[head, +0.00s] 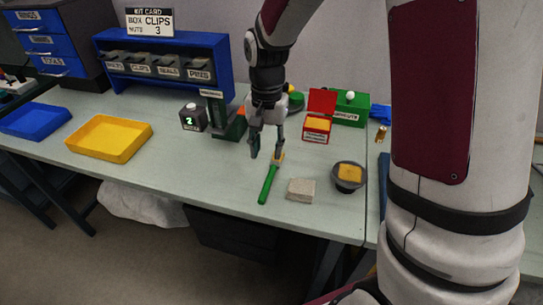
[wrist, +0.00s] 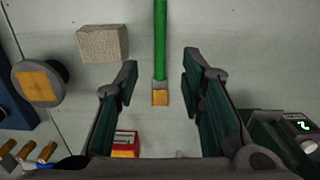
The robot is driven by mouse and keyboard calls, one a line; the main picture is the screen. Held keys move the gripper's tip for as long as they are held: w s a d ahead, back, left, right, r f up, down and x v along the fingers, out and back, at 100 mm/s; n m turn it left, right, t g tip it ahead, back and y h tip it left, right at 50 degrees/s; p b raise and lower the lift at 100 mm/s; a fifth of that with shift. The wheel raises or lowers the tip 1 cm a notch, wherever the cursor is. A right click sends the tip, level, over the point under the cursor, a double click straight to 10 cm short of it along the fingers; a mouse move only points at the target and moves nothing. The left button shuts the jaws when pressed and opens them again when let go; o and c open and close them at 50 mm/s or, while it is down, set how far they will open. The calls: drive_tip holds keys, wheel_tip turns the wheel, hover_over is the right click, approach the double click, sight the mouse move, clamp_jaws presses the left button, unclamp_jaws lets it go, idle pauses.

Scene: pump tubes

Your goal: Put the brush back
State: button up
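The brush (head: 269,183) has a green handle and a tan bristle end, and lies flat on the pale table. In the wrist view the brush (wrist: 160,45) runs down from the top edge, its bristle end between my two fingers in the picture. My gripper (head: 267,152) is open and empty, pointing down over the bristle end. In the wrist view my gripper (wrist: 160,80) shows a wide gap on both sides of the brush. No finger visibly touches it; the exact height above the table is unclear.
A grey block (head: 301,190) and a round dark cup with a tan top (head: 349,177) stand right of the brush. A small red box (head: 317,128) and a green box (head: 350,110) are behind.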

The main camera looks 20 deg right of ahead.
drive_tip(key=s+d+r+n+t, duration=0.1)
drive_tip(key=s+r+n+t, duration=0.15)
drive_tip(key=s+r, duration=0.85)
drive_tip(key=s+d+r+n+t, duration=0.1)
drive_tip(key=s+r+n, duration=0.3)
drive_tip(key=s, duration=0.7)
drive_tip(key=shift+d+r+n+t, duration=0.15)
drive_tip(key=shift+r+n+t, duration=0.2)
drive_tip(key=shift+r+t, duration=0.5)
drive_tip(key=shift+s, duration=0.1)
